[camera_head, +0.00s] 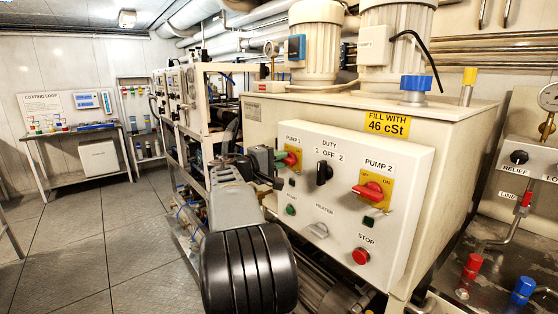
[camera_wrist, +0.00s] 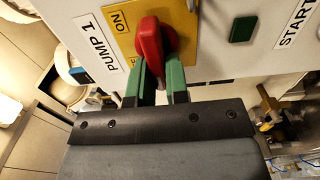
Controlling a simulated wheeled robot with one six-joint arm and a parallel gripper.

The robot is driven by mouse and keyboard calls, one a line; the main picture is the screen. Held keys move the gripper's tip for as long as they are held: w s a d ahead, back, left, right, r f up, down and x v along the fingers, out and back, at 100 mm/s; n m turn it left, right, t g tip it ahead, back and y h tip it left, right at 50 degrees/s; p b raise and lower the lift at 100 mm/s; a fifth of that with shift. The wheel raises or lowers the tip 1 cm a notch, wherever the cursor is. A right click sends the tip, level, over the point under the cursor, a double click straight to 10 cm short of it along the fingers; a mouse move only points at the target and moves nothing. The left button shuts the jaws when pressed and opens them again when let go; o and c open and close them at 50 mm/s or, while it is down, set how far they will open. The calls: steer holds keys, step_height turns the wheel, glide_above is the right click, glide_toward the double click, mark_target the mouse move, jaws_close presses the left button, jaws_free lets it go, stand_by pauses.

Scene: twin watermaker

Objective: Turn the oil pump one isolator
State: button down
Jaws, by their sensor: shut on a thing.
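The pump 1 isolator is a red rotary handle (camera_head: 292,158) on a yellow plate, at the upper left of the white control panel (camera_head: 330,262). In the wrist view the red handle (camera_wrist: 150,36) stands between the two green fingers of my gripper (camera_wrist: 160,66), which is shut on it. The yellow plate (camera_wrist: 183,18) shows an ON mark beside the handle; its other mark is mostly hidden by the handle and fingers. In the head view my gripper (camera_head: 282,160) reaches the handle from the left. I cannot tell the handle's exact angle.
A similar red pump 2 isolator (camera_head: 370,191) sits on the panel's right. The black duty selector (camera_head: 323,172) is between them. A green button (camera_head: 290,209) and red stop button (camera_head: 360,256) are below. Open floor (camera_head: 90,240) lies to the left.

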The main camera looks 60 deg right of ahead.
steer(key=c, duration=1.1)
jaws_free()
steer(key=v, duration=1.3)
steer(key=shift+w+a, duration=0.1)
steer(key=shift+a, duration=0.3)
